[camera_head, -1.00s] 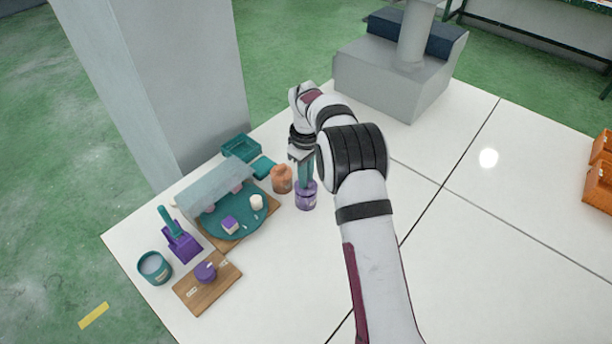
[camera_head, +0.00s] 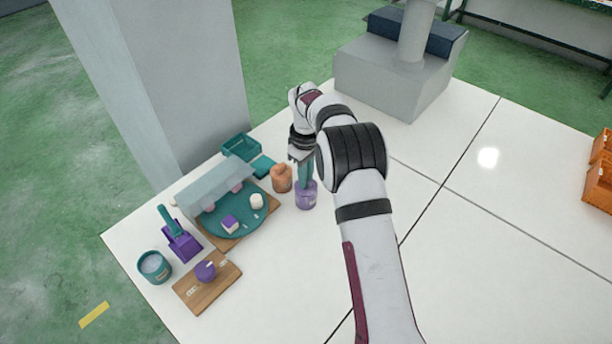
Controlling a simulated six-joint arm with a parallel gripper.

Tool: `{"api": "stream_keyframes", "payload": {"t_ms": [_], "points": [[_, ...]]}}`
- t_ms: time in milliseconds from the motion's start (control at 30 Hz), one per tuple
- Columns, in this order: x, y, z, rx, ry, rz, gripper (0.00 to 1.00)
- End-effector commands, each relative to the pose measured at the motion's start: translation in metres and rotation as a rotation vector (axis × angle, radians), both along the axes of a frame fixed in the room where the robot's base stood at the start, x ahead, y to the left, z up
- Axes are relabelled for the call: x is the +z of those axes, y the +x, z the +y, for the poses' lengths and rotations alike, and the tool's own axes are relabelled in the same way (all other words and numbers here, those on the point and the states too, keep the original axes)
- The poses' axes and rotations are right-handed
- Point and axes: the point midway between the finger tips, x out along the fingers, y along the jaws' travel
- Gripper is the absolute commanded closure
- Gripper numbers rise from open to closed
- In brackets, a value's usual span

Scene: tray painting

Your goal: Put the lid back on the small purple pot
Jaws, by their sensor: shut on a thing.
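A small purple pot (camera_head: 306,199) stands on the white table just below my gripper. My gripper (camera_head: 303,162) points down and is shut on a slim teal handle (camera_head: 305,174), whose lower end is in or right behind the pot's mouth; I cannot tell which. A round purple piece (camera_head: 206,271), which looks like a lid, lies on a small wooden board (camera_head: 194,299) at the lower left. It is well apart from my gripper.
A teal round tray (camera_head: 214,226) with small pieces, a purple holder (camera_head: 182,246), a teal jar (camera_head: 154,267) and a teal box (camera_head: 241,147) stand further left.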

Motion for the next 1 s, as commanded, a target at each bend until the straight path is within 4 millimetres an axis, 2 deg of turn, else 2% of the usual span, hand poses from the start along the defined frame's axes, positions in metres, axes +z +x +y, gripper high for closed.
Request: {"api": "stream_keyframes", "payload": {"t_ms": [200, 233, 400, 600, 800, 1000], "points": [[0.0001, 0.0001, 0.0001, 0.0, 0.0, 0.0, 1.0], [0.0001, 0.0001, 0.0001, 0.0, 0.0, 0.0, 0.8], [0.0001, 0.0, 0.0, 0.0, 0.0, 0.0, 0.5], [0.0001, 0.0, 0.0, 0.0, 0.0, 0.0, 0.5], [0.0001, 0.0, 0.0, 0.0, 0.0, 0.0, 0.2], [0.0001, 0.0, 0.0, 0.0, 0.0, 0.0, 0.2]]}}
